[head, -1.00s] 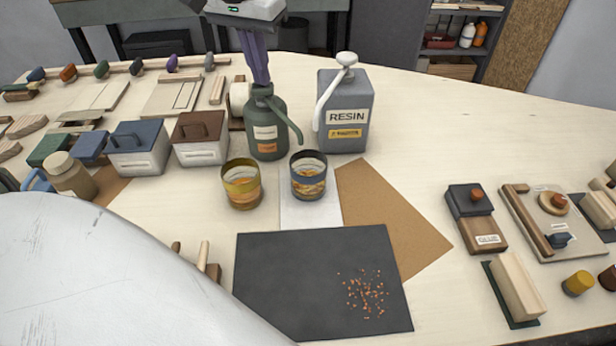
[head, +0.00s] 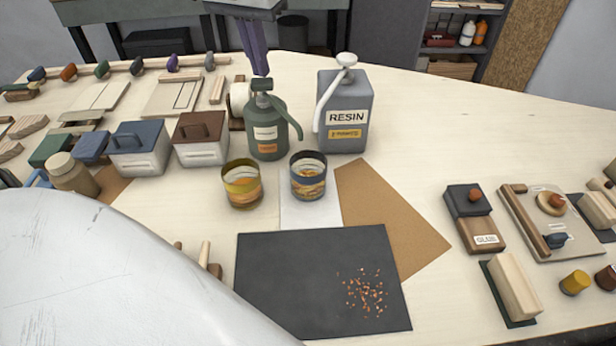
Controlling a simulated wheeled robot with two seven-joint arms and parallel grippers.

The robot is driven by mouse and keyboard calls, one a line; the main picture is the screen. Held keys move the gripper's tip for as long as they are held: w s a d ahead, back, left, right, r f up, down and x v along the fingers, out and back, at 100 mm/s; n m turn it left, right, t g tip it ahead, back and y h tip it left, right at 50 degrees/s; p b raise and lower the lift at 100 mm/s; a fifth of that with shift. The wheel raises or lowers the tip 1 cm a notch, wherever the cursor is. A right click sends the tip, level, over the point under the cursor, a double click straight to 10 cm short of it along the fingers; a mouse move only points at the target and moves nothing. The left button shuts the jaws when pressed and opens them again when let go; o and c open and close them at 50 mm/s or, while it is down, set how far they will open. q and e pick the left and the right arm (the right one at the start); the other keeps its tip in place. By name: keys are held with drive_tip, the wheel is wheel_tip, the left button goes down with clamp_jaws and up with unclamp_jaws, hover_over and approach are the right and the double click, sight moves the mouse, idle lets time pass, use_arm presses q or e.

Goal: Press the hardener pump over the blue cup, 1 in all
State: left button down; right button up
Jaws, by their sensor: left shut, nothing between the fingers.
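The hardener pump is a dark green bottle (head: 267,148) with a green pump head (head: 262,86). Its curved spout (head: 290,120) points right, its tip just above and behind the blue cup. The blue cup (head: 308,185) has a dark blue rim and amber contents, and stands on a white sheet. A similar yellow-rimmed cup (head: 242,194) stands to its left. My left gripper (head: 261,74) comes down from the top, its purple fingers shut and empty, tips just above the pump head; I see a small gap at most. My right gripper is not in view.
A grey resin jug (head: 357,90) with a white pump stands close right of the hardener bottle. Lidded boxes (head: 201,152) stand to the left. A black mat (head: 290,270) with orange granules lies in front. The tabletop at the right rear is clear.

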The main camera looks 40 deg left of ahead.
use_arm(q)
drive_tip(key=shift+r, duration=0.1)
wheel_tip(320, 180, up, 6)
drive_tip(key=shift+f, duration=0.1)
idle(0.5)
idle(0.4)
